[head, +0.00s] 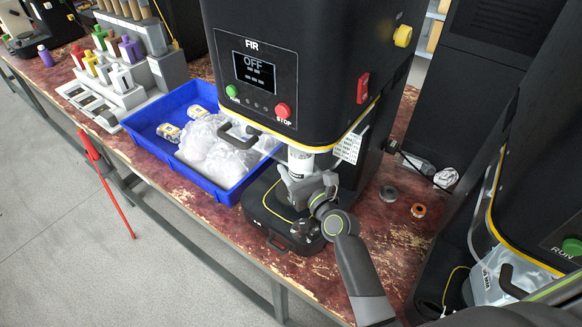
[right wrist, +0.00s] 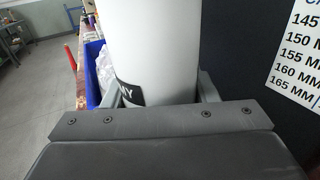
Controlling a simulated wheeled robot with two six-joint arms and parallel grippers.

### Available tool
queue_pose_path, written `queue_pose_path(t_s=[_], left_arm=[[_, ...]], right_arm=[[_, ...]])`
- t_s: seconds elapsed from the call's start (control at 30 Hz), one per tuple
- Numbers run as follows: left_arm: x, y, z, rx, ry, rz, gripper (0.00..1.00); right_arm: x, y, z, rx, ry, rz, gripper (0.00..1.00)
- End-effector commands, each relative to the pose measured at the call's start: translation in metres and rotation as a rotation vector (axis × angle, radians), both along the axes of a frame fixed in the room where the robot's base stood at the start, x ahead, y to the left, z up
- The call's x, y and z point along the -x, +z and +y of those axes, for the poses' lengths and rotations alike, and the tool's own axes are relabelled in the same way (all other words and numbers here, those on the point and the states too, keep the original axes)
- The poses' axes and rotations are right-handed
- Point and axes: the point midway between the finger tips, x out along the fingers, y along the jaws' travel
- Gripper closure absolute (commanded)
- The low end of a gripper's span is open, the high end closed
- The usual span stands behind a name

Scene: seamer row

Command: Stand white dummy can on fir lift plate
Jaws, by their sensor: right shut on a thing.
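The white dummy can (head: 300,162) is upright in my right gripper (head: 301,178), under the head of the black FIR machine (head: 290,60). In the right wrist view the can (right wrist: 152,45) fills the middle, with a black label ending in "NY" on its side, and the gripper (right wrist: 155,95) is shut around it. The lift plate is hidden behind my gripper and arm, above the black base (head: 285,222). I cannot tell whether the can touches the plate. My left gripper is not in view.
A blue tray (head: 140,134) with clear plastic bags stands left of the machine. The FIR screen (head: 255,72) reads OFF. A white size chart (right wrist: 300,48) hangs on the machine's right. Another machine (head: 550,150) stands at the right.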

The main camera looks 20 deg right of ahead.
Motion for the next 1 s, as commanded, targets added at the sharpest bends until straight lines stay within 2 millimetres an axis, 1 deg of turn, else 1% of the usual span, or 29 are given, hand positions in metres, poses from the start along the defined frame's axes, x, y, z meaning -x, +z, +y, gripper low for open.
queue_pose_path(t_s=[0.03,0.1,0.27,0.37,0.4,0.5,0.6,0.67,0.9,1.0], left_arm=[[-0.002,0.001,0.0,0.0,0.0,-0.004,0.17],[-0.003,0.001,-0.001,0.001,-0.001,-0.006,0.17],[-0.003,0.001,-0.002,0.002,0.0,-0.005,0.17],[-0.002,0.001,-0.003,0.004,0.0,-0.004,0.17],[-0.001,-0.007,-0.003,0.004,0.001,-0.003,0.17],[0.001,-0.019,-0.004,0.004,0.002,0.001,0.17],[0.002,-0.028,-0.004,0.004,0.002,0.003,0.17],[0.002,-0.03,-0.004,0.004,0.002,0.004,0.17],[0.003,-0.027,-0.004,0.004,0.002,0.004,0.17],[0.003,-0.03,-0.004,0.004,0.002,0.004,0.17]], right_arm=[[-0.009,0.002,0.002,0.0,0.0,-0.003,0.75],[-0.017,0.001,0.004,-0.001,0.0,-0.003,0.75],[-0.025,0.001,0.005,-0.001,0.0,-0.002,0.75],[-0.033,0.001,0.007,-0.002,0.0,-0.003,0.75],[-0.031,-0.009,0.006,-0.001,-0.001,0.0,0.75],[-0.031,-0.024,0.006,-0.002,-0.001,0.0,0.75],[-0.031,-0.035,0.006,-0.002,-0.001,-0.001,0.75],[-0.031,-0.037,0.006,-0.001,-0.001,-0.001,0.75],[-0.031,-0.035,0.006,0.0,-0.001,-0.002,0.75],[-0.03,-0.037,0.006,0.0,-0.001,-0.001,0.75]])
